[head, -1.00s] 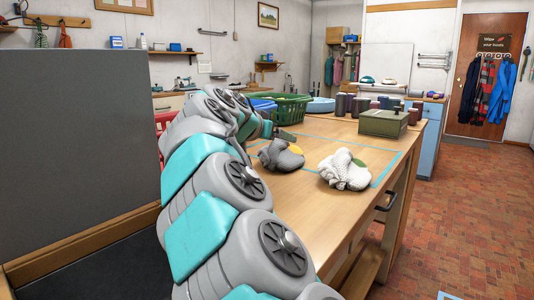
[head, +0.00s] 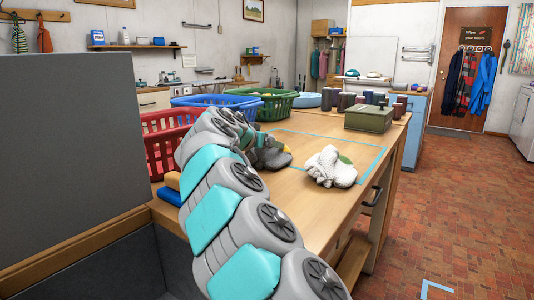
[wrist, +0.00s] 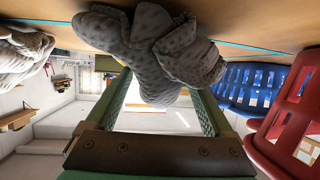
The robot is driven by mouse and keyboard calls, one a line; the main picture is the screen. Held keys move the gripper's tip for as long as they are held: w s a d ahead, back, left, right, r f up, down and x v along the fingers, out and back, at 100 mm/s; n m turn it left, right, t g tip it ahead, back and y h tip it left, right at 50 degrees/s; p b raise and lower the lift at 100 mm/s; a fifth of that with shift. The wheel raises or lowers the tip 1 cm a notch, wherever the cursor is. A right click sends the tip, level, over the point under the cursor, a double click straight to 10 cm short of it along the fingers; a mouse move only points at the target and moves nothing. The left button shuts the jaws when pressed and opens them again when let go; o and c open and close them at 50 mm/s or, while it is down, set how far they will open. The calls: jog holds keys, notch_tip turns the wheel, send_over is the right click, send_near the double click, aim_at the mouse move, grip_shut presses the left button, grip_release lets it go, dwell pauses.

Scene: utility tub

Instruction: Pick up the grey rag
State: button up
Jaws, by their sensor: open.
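In the wrist view, which looks upside down, the grey rag (wrist: 150,45) fills the top middle, just beyond the fingertips. My gripper (wrist: 160,86) is open, its two green fingers apart with nothing held between them. I cannot tell whether the fingers touch the rag.
A white rag (head: 330,167) with a green patch lies to the right on the table. Red (head: 165,140), blue (head: 215,101) and green (head: 262,101) baskets stand at the left and back. A green box (head: 369,118) and several dark jars stand at the back right.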

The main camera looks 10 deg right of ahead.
jog(key=shift+c, duration=0.3)
grip_shut()
dwell(0.3)
